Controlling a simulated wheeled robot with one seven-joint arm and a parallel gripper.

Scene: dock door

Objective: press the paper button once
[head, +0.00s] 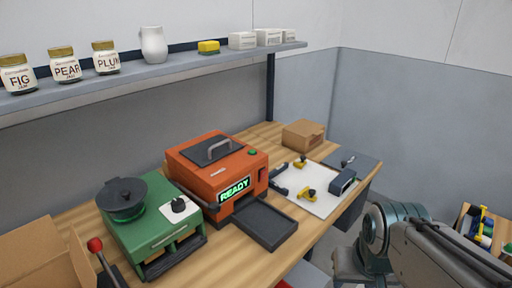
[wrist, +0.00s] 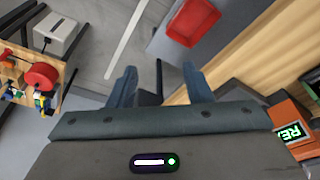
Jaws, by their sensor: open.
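An orange machine (head: 215,170) with a lit green "READY" display (head: 234,190) stands on the wooden bench. A small green button (head: 252,152) sits on its top at the right; I cannot read any label marking it as the paper button. A dark tray (head: 262,224) extends from its front. In the wrist view, part of the orange machine (wrist: 292,128) shows at the right edge. My gripper (wrist: 160,84) is open and empty, with its fingers apart above the floor, away from the machine. The head view shows my arm at lower right, but not the fingertips.
A green machine (head: 155,222) with a dark lid stands left of the orange one. A cardboard box (head: 303,135) and a white board (head: 318,190) with small tools are to the right. A shelf (head: 180,70) with jars hangs above. A red bin (wrist: 192,22) shows in the wrist view.

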